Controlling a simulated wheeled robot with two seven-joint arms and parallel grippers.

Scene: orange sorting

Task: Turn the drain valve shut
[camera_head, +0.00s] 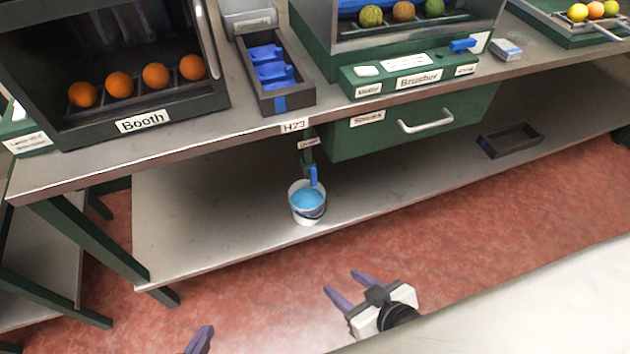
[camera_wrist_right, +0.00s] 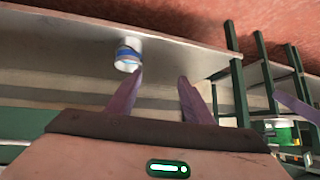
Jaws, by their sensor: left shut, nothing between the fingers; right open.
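The drain valve hangs under the bench top below the "H23" label, with a green body and a blue handle (camera_head: 313,177) that points down. A small tag (camera_head: 308,143) is above it. A white bucket (camera_head: 307,213) with blue liquid stands on the lower shelf right under the valve; it also shows in the right wrist view (camera_wrist_right: 128,54). My right gripper (camera_head: 343,285) is open and empty, over the floor in front of the shelf and apart from the valve. My left gripper (camera_head: 200,340) shows only as fingertips at the bottom edge, shut and empty.
The lower shelf (camera_head: 220,220) is clear around the bucket. A green "Spares" drawer (camera_head: 365,138) is right of the valve. A dark tray (camera_head: 510,139) lies at the shelf's right. A booth with oranges (camera_head: 118,84) and a brusher (camera_head: 415,70) stand on the bench top above.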

